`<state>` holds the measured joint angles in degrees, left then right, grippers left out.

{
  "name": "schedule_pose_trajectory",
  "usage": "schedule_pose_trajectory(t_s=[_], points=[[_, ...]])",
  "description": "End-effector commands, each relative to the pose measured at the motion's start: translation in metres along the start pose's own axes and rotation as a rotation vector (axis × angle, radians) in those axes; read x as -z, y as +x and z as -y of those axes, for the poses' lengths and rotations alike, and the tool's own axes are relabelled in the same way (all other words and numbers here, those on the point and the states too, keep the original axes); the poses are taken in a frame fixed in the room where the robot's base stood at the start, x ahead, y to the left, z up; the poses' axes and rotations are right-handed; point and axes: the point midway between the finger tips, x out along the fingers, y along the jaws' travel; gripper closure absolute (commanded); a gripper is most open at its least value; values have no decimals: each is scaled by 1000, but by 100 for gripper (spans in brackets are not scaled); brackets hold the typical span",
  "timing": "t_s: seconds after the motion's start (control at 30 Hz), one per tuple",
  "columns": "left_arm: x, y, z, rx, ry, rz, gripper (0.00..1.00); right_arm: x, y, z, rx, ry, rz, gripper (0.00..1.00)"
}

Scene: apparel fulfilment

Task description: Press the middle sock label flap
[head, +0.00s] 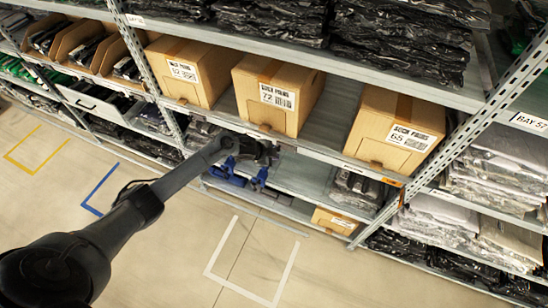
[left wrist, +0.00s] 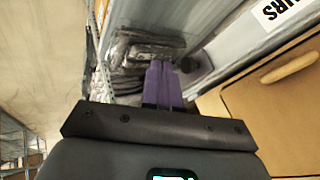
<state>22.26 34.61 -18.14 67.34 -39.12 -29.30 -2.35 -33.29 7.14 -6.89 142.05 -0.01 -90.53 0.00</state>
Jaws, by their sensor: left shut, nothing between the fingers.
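Three brown sock boxes stand in a row on the shelf. The middle box (head: 278,95) has a white label (head: 277,97) reading 72 on its front and a small tan tab low on that face. My left gripper (head: 243,177) is below and a little left of the middle box, in front of the shelf below, apart from the box. In the left wrist view its purple fingers (left wrist: 162,85) are together with nothing between them. My right gripper is not in view.
The left box (head: 190,72) and right box (head: 397,130) flank the middle one. A shelf edge (head: 330,155) runs below the boxes. Dark bagged garments (head: 400,35) fill the shelf above. Perforated uprights stand at both sides. Open floor (head: 180,245) lies in front.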

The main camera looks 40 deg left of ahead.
Motion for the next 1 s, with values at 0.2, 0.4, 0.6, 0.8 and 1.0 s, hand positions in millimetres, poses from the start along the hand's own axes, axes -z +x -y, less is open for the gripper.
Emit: schedule_pose_trajectory(t_s=[0.2,0.4,0.6,0.8,1.0], points=[[5,4,1,1,-2,0,100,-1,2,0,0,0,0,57],[12,8,2,2,-2,0,100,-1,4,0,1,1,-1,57],[13,9,3,1,-2,2,100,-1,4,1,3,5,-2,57],[13,8,3,2,-2,2,100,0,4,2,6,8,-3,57],[14,4,-2,-1,1,1,100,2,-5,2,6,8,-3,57]])
